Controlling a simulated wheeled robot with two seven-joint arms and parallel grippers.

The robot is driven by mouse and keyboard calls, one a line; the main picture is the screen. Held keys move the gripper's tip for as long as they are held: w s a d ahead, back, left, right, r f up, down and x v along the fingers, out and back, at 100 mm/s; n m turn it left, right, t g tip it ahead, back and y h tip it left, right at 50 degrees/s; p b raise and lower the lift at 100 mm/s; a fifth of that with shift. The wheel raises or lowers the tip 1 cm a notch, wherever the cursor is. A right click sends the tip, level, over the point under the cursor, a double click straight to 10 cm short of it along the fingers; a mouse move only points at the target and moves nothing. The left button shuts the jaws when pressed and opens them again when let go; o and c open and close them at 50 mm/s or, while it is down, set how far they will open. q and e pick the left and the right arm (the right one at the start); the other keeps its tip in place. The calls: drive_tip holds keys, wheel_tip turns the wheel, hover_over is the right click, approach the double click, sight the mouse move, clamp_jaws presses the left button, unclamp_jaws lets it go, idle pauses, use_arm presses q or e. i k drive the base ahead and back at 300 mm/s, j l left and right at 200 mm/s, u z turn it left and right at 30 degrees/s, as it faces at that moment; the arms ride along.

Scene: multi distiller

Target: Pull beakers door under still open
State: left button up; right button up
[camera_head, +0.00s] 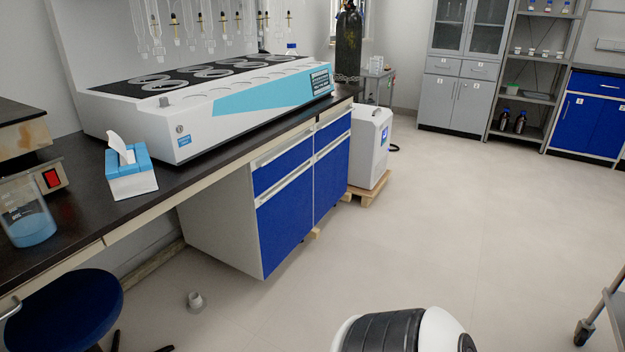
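The multi-position still (200,120), white with a light blue panel, stands on the black bench. Under it is a cabinet with blue fronts. A left blue door (287,228) and a right blue door (331,182) sit below a left drawer (282,170) and a right drawer (332,132). Pale handle strips run along the tops of the fronts. All fronts look shut. No label tells which door is for beakers. Neither gripper is in view; a white and black part at the bottom middle looks like part of my own arm.
A white chiller (370,147) stands on a wooden pallet just right of the cabinet. A blue stool (65,312) is at lower left, and a small white item (196,301) lies on the floor. A cart (605,310) is at the right edge. The floor before the cabinet is clear.

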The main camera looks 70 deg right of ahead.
sight(283, 215)
drive_tip(key=z, duration=1.95)
